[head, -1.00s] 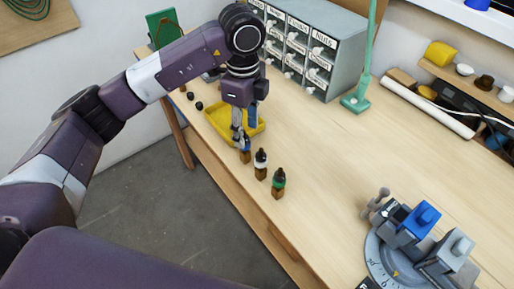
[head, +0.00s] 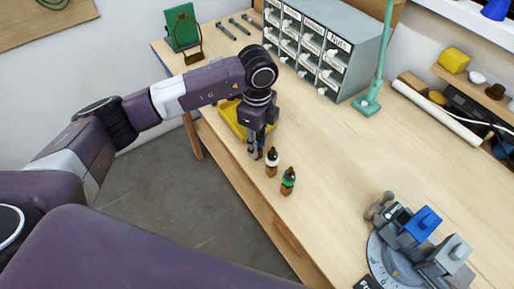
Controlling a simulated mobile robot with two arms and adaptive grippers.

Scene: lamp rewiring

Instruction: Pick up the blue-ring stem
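Two small stems stand upright near the table's front edge, each with a dark top and a brown base. One has a white ring (head: 272,162) and the other a green ring (head: 288,181). My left gripper (head: 256,154) points down just left of the white-ring stem, low over the table. A bit of brown shows at its fingertips, at the end of the stem row. No blue ring can be made out there; the fingers cover that spot. Whether the fingers are closed is too small to tell. My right gripper is not in view.
A yellow tray (head: 232,122) lies behind my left gripper, partly covered by it. A grey drawer cabinet (head: 364,68) and a green lamp post (head: 377,75) stand at the back. A round grey fixture (head: 377,264) is at lower right. The middle table is clear.

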